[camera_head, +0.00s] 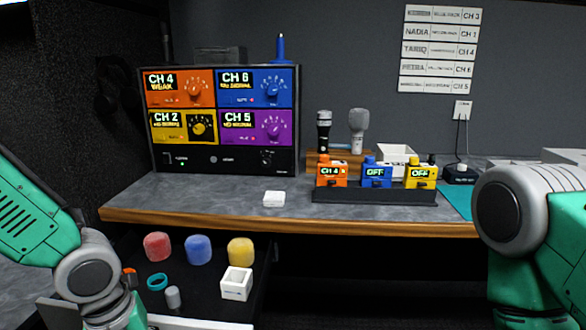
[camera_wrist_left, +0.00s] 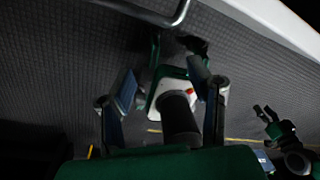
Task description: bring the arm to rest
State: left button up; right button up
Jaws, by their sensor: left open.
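My left arm (camera_head: 88,272) comes in at the lower left in the head view, its forearm hanging down beside the open drawer. My left gripper (camera_wrist_left: 162,88) shows in the left wrist view, open, with its two fingers apart and nothing held between them. It points down toward the dark ribbed floor (camera_wrist_left: 60,60); a green and white part, likely my own body, lies beyond the fingers. My right arm (camera_head: 520,225) fills the right edge of the head view. A dark jointed part at the right of the wrist view may be my right gripper; its jaws are unclear.
The open drawer (camera_head: 205,325) holds red (camera_head: 157,246), blue (camera_head: 198,249) and yellow (camera_head: 241,251) foam covers, a teal ring (camera_head: 157,282) and a white box (camera_head: 237,284). The desk (camera_head: 230,213) carries a receiver rack (camera_head: 220,158), a black pack tray (camera_head: 370,196) and microphones (camera_head: 357,128).

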pick_arm(q)
jog(key=s+d+f+n+h, duration=0.2)
jog(key=s+f+n, duration=0.7)
jog(key=f+n, duration=0.35)
jog(key=s+a+f+n+y, duration=0.3)
jog(key=s+a+f+n, duration=0.3)
jog(key=n, duration=1.1)
jog(key=s+f, duration=0.1)
jog(key=s, duration=0.2)
jog(key=shift+s+a+f, duration=0.15)
jog(key=shift+s+f, duration=0.2)
jog(key=shift+w, duration=0.15)
